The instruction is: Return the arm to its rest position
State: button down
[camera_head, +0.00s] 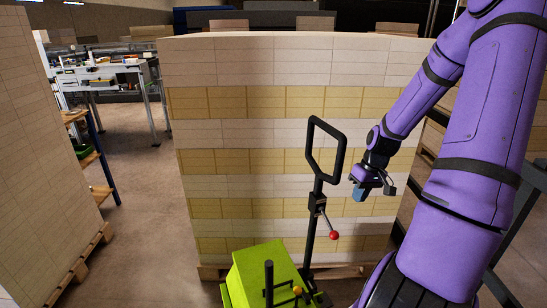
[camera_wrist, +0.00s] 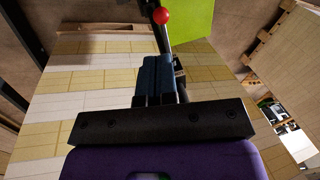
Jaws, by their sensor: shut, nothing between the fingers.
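My purple arm comes in from the right in the head view, bent at the elbow. My gripper (camera_head: 362,190) hangs at its end, in front of the big stack of reams (camera_head: 230,102) and just right of a black handle post. In the wrist view the blue fingers of my gripper (camera_wrist: 157,68) are together with nothing between them. The stack of white and yellow reams (camera_wrist: 85,78) fills much of the wrist view behind the fingers.
A black looped handle (camera_head: 312,150) with a red-knobbed lever (camera_head: 334,235) rises beside a lime-green machine body (camera_head: 265,265), close to my gripper. Another ream stack (camera_head: 45,150) stands on a pallet at left. Open floor lies between the stacks; a workbench (camera_head: 105,75) stands behind.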

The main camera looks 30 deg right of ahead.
jog(key=a+r+n+h, duration=0.1)
jog(key=a+r+h, duration=0.3)
jog(key=a+r, duration=1.35)
jog(key=s+a+r+n+t+y, duration=0.1)
jog(key=s+a+r+t, duration=0.3)
jog(key=s+a+r, duration=0.6)
jog(key=shift+s+a+r+y, duration=0.3)
jog(key=shift+s+r, duration=0.4)
jog(key=shift+s, duration=0.25)
